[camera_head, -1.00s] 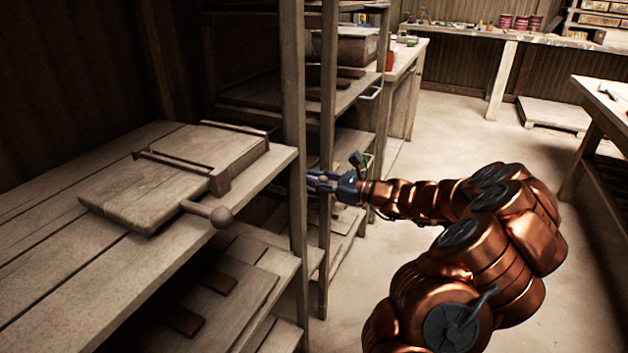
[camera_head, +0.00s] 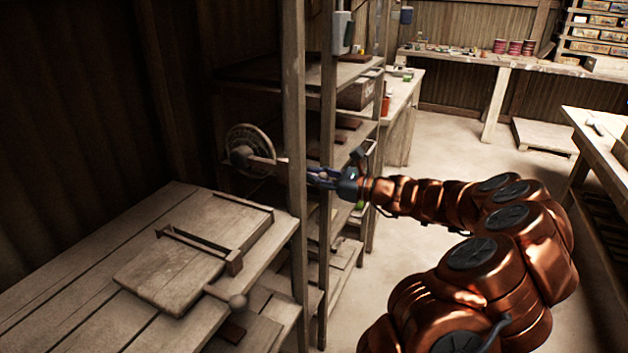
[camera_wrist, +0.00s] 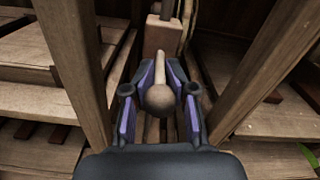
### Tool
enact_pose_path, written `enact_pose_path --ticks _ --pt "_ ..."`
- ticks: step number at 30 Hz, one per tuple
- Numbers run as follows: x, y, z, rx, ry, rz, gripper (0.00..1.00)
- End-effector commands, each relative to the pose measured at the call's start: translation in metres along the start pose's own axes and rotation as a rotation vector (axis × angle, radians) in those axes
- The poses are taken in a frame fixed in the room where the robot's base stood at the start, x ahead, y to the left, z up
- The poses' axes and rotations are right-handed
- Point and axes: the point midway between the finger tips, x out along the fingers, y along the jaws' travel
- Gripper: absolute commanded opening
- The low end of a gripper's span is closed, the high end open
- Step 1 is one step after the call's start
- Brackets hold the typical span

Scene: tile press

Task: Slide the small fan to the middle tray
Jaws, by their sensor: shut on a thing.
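The small fan (camera_head: 248,148), a round, pale grille with a hub, shows in the head view behind the shelf's front post, with a bar from it toward my gripper. My gripper (camera_head: 318,178), reaching in from the right beside the posts, is shut on the fan's handle. In the wrist view my gripper (camera_wrist: 160,95) has a wooden, ball-ended handle (camera_wrist: 163,75) between its fingers. The handle leads to a wooden block (camera_wrist: 163,35); the round grille is not clear there. I cannot tell which surface is the middle tray.
Upright shelf posts (camera_head: 296,130) stand close to my gripper. A box (camera_head: 355,93) sits on the farther shelf. Open floor (camera_head: 460,160) lies to the right.

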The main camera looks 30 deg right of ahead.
Motion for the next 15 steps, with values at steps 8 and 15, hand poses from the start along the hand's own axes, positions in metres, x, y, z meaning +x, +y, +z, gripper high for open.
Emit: enact_pose_path --ticks 8,15 --pt "-0.002 -0.008 0.028 -0.002 0.001 -0.006 0.0" --pt "-0.002 -0.008 0.031 -0.001 0.001 -0.006 0.0"
